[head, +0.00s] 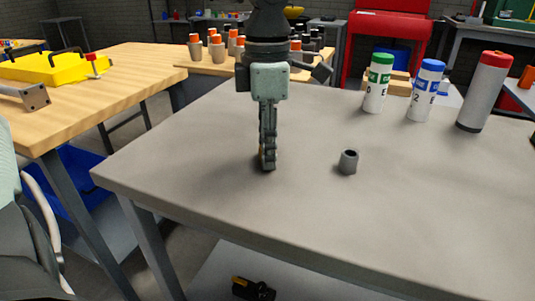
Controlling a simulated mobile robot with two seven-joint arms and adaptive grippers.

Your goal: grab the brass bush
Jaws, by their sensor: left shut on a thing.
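My left gripper (267,160) points down over the grey table, seen edge-on, with its fingertips at or just above the top. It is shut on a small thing. Only a thin brownish edge of that thing shows at the fingertips, which fits the brass bush; the rest is hidden by the fingers. A short grey hollow cylinder (348,162) stands upright on the table to the right of the gripper, apart from it. My right gripper is not in view.
White bottles with a green cap (377,83) and a blue cap (425,90), and a grey red-capped cylinder (484,92), stand at the table's back right. A wooden bench (115,65) with a yellow tray (50,67) is at left. The grey table's (210,185) front is clear.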

